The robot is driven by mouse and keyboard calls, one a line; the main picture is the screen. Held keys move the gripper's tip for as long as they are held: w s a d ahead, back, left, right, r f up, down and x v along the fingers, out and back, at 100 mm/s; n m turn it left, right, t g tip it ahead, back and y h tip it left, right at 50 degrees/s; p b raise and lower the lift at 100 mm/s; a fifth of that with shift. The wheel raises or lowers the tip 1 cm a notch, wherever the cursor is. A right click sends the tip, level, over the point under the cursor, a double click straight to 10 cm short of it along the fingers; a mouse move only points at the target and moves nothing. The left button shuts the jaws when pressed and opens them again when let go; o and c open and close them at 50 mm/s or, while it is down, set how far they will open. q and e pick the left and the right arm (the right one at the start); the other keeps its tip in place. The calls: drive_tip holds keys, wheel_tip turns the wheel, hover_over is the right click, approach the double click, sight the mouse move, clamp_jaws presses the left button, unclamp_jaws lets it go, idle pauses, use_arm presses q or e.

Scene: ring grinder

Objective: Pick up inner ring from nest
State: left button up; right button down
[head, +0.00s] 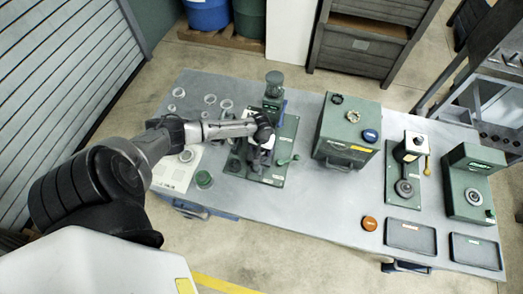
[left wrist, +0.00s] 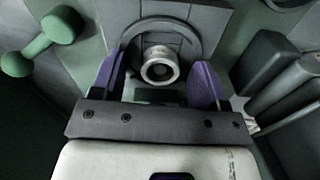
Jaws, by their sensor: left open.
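In the left wrist view a small shiny metal ring (left wrist: 160,65), which looks like the inner ring, sits at the centre of a larger dark round seat (left wrist: 190,33) on a grey block. I take this seat to be the nest. My left gripper (left wrist: 158,72) is open, with one purple finger on each side of the ring and gaps between. In the head view my left gripper (head: 262,132) is over the green machine (head: 288,130) at the table's middle left, and the ring is hidden there. My right gripper is not in view.
A green double-ball handle (left wrist: 42,42) stands left of the gripper in the left wrist view. Loose rings (head: 226,104) lie on the table (head: 232,205) at left. A green box (head: 347,130) and two dark trays (head: 410,237) are to the right. The table's front middle is clear.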

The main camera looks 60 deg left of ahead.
use_arm(q)
drive_tip(key=c, duration=1)
drive_tip(key=shift+r, duration=0.1)
drive_tip(key=shift+c, duration=0.2)
